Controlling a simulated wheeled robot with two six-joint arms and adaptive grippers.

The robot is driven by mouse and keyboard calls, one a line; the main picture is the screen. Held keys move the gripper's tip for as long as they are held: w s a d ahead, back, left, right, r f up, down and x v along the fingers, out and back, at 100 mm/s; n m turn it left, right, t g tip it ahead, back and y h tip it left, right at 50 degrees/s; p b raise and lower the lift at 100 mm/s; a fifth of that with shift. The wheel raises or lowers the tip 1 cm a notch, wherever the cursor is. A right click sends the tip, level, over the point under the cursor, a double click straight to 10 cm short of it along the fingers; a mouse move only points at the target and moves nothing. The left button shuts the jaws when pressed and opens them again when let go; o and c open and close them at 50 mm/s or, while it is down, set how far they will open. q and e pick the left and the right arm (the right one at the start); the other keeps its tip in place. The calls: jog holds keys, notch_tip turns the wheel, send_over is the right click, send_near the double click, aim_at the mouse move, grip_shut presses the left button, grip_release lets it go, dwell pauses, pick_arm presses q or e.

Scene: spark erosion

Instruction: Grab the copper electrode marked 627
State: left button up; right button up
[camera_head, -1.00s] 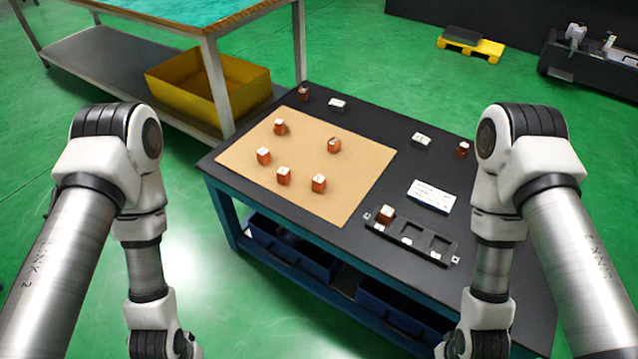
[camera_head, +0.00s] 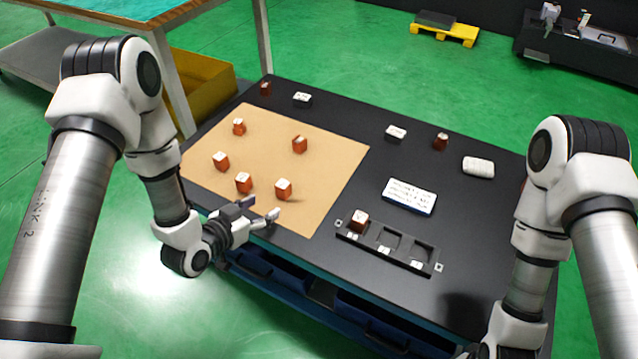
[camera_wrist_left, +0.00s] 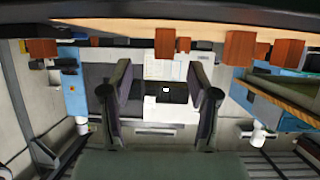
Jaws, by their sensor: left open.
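Several copper electrodes with white-marked tops stand on the tan mat (camera_head: 325,165): one back left (camera_head: 238,127), one right of it (camera_head: 299,145), one at the left (camera_head: 221,162), one front middle (camera_head: 243,183), one front right (camera_head: 283,189). Another copper electrode (camera_head: 359,219) sits in the left pocket of the black holder (camera_head: 390,262). The numbers are too small to read, so I cannot tell which is 627. My left gripper (camera_head: 261,208) is open and empty at the mat's front edge, near the front electrodes. In the left wrist view, a copper block (camera_wrist_left: 165,42) shows beyond the open fingers (camera_wrist_left: 160,85).
The black table also bears a white label card (camera_head: 409,196), a white roll (camera_head: 478,167), two small black-and-white blocks (camera_head: 302,99) (camera_head: 396,133), and reddish blocks at the back (camera_head: 265,88) and right (camera_head: 440,141). The holder's other two pockets look empty.

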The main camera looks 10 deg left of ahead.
aim_at(280, 190)
pick_arm(q)
jog(key=shift+w+a, duration=0.15)
jog(key=shift+w, duration=0.65)
jog(key=b+x, duration=0.2)
jog(key=x, duration=0.4)
jog(key=shift+w+d+r, duration=0.15)
jog(key=shift+d, duration=0.05)
jog(key=shift+w+d, duration=0.1)
jog(key=shift+w, duration=0.25)
grip_shut()
pick_arm(e)
notch_tip(280, 190, down, 3)
jog(key=shift+f, duration=0.1)
